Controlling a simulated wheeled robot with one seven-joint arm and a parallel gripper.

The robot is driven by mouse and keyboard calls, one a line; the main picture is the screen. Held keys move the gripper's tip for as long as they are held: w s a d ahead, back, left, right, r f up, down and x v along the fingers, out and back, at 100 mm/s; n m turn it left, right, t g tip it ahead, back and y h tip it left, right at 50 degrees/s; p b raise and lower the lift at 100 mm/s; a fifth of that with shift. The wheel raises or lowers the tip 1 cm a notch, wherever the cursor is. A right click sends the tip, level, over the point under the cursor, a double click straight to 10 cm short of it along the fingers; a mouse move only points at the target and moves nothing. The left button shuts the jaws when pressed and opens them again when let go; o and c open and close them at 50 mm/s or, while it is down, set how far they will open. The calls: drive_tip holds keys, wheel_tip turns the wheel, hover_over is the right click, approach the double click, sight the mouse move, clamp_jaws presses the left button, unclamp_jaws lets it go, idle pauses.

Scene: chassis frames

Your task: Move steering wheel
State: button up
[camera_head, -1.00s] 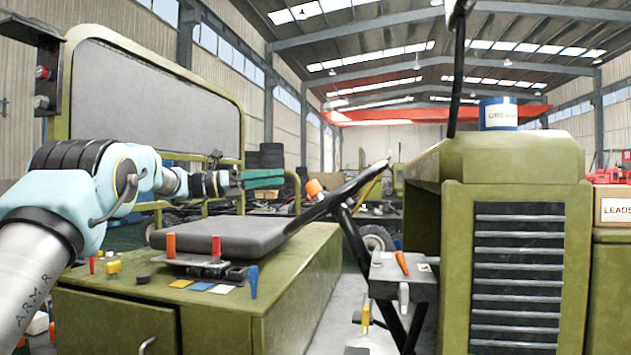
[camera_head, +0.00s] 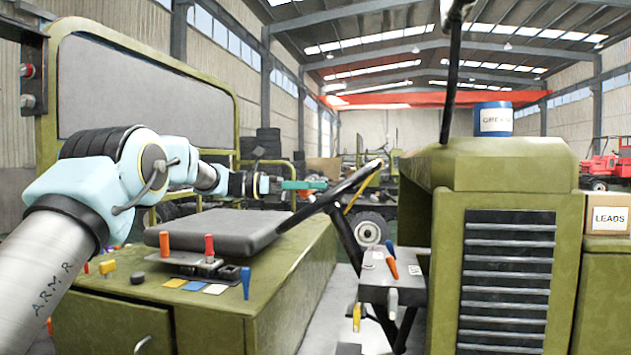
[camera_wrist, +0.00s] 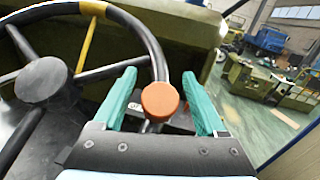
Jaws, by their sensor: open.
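The black steering wheel (camera_head: 345,188) stands tilted on its column in front of the seat. In the wrist view its rim (camera_wrist: 150,40), hub (camera_wrist: 42,82) and spokes show, one spoke partly yellow. An orange knob (camera_wrist: 160,101) sits at the near part of the rim. My gripper (camera_head: 310,188) is at the rim's left side in the head view. In the wrist view my gripper (camera_wrist: 166,95) has its two green fingers apart, one on each side of the knob. I cannot tell whether a finger touches it. The knob is mostly hidden in the head view.
A grey seat (camera_head: 215,232) is below my arm. A lever box (camera_head: 392,275) stands right of the wheel column. The green hood (camera_head: 500,165) carries a blue grease can (camera_head: 493,118). A box marked LEADS (camera_head: 607,216) is at the far right.

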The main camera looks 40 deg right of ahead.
drive_tip(key=shift+s+d, duration=0.1)
drive_tip(key=shift+s, duration=0.05)
clamp_jaws()
idle(0.6)
idle(0.9)
